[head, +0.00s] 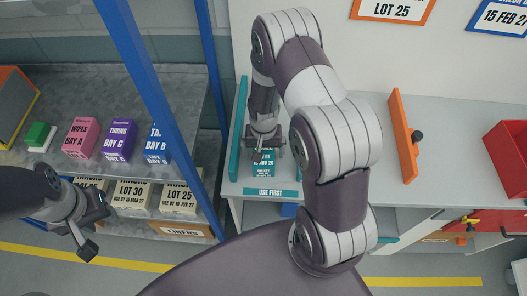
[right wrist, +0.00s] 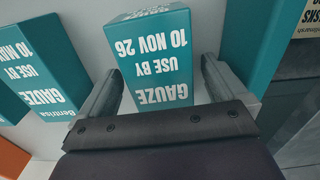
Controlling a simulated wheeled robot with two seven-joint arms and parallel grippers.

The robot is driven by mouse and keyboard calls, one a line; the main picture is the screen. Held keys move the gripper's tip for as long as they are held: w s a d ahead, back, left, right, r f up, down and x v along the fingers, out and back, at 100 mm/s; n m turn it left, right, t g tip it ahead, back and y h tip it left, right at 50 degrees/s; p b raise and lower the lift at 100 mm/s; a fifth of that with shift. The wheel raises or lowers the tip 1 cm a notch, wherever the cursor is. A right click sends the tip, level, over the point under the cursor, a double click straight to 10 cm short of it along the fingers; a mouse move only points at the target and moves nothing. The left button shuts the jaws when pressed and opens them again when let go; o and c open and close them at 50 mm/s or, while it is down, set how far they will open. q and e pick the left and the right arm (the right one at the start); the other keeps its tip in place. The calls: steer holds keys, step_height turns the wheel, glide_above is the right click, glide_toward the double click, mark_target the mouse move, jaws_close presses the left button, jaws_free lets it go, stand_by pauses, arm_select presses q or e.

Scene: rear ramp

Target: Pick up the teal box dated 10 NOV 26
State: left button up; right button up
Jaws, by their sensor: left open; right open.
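The teal gauze box (right wrist: 155,62) with "USE BY 10 NOV 26" on its face appears upside down in the right wrist view. My right gripper (right wrist: 163,88) is open, with one finger on each side of this box; I cannot tell whether either touches it. In the head view the right gripper (head: 265,143) is over a teal box (head: 264,166) behind the "USE FIRST" label (head: 270,192), and partly hides it. A second teal gauze box (right wrist: 40,65), its date starting "10 MA", stands to the left in the wrist view. My left gripper (head: 88,222) is open and empty.
A teal divider (head: 239,130) stands close left of the right gripper. An orange divider (head: 403,135) and a red bin (head: 508,150) are to the right on the grey counter (head: 370,165). The left rack holds pink (head: 81,137) and purple (head: 116,140) boxes and blue posts.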

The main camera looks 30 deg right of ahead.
steer(key=shift+s+a+r, duration=0.1)
steer(key=shift+s, duration=0.05)
steer(key=c, duration=1.1)
steer(key=shift+c, duration=0.2)
